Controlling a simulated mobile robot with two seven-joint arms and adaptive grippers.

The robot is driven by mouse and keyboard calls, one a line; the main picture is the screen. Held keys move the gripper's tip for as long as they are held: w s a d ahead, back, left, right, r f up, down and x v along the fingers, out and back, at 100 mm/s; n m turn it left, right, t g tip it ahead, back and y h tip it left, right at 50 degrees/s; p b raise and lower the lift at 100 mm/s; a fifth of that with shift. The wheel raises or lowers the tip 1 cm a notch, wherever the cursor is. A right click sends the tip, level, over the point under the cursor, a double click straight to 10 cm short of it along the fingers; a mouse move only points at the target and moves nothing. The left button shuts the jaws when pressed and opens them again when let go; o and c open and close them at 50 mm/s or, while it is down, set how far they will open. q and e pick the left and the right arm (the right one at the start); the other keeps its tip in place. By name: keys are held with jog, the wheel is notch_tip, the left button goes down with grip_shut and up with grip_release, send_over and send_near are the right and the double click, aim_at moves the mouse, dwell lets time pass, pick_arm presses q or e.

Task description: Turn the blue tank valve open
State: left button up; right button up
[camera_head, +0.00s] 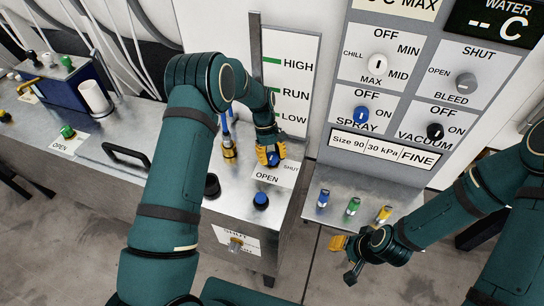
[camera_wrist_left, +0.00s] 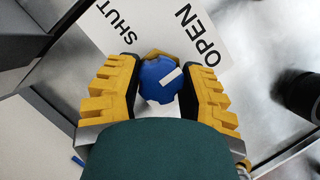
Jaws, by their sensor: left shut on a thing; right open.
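The blue tank valve (camera_head: 274,159) is a round knob on the metal bench top, beside a white plate (camera_head: 266,176) lettered OPEN and SHUT. My left gripper (camera_head: 268,157) is around it from above. In the left wrist view the valve (camera_wrist_left: 158,84) sits between the two yellow-backed fingers of the left gripper (camera_wrist_left: 160,92), which is shut on it. The white mark on the knob points to the upper right, on the OPEN side of the plate. My right gripper (camera_head: 346,258) is open and empty, low at the right.
A level gauge (camera_head: 287,85) reading HIGH, RUN and LOW stands behind the valve. A blue-topped black knob (camera_head: 261,200) is in front. A control panel (camera_head: 386,110) with several dials rises at the right, above a shelf with blue, green and yellow pieces (camera_head: 353,206).

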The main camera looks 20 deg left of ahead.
pick_arm(q)
jog(key=shift+s+f, duration=0.15)
jog(key=o, duration=1.2)
jog(key=v, duration=0.7)
jog(key=shift+r, duration=0.3)
